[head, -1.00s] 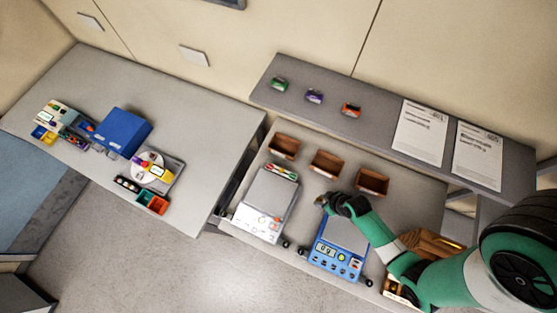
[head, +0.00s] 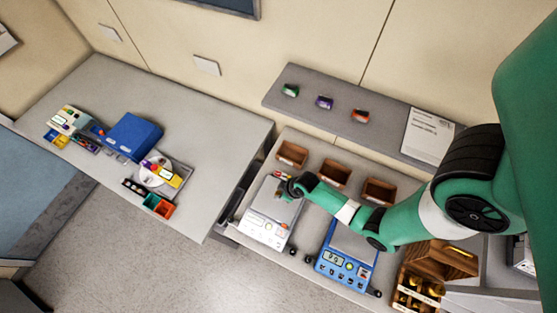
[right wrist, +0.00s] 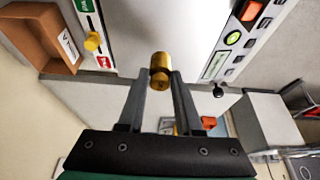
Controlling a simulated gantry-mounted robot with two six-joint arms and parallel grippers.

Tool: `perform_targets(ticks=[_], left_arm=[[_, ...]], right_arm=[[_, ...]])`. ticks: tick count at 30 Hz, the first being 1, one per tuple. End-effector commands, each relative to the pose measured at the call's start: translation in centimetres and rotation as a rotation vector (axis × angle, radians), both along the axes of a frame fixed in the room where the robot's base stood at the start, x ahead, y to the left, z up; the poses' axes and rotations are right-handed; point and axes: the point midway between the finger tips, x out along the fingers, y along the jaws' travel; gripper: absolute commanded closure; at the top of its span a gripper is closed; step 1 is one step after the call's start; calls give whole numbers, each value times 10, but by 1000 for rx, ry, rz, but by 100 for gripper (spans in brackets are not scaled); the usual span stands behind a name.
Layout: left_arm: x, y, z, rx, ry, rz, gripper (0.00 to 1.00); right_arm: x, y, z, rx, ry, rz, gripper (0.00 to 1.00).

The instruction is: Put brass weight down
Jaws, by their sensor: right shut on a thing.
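My right gripper (head: 285,190) is over the pan of the white scale (head: 262,222) in the head view. In the right wrist view its fingertips (right wrist: 160,80) are shut on a small brass weight (right wrist: 160,62), a rounded gold cylinder. The pale scale surface (right wrist: 155,25) lies behind the weight; I cannot tell whether the weight touches it. In the head view the weight cannot be clearly made out at the gripper. My left gripper is in neither view.
The blue scale (head: 345,258) stands right of the white one. A wooden box (head: 418,290) with several brass weights is at the lower right. Several brown bins, including one at the left (head: 291,154), line the back below the grey shelf (head: 335,105). My right arm passes above the blue scale.

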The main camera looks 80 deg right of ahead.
Motion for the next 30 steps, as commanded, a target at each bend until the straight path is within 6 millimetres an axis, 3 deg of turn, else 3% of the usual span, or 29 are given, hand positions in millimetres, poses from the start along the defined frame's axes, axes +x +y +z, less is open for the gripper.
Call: perform_targets(ticks=[1, 5, 17, 18, 21, 22, 30], left_arm=[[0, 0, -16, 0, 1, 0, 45], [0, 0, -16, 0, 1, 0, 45], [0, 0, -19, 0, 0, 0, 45], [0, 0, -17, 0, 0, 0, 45], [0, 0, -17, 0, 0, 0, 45], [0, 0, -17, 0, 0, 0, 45], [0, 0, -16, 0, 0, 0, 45]], right_arm=[[0, 0, -16, 0, 0, 0, 100], [0, 0, -29, 0, 1, 0, 100], [0, 0, -35, 0, -1, 0, 100], [0, 0, -34, 0, 0, 0, 59], [0, 0, -33, 0, 0, 0, 41], [0, 0, -33, 0, 0, 0, 36], [0, 0, -33, 0, 0, 0, 36]])
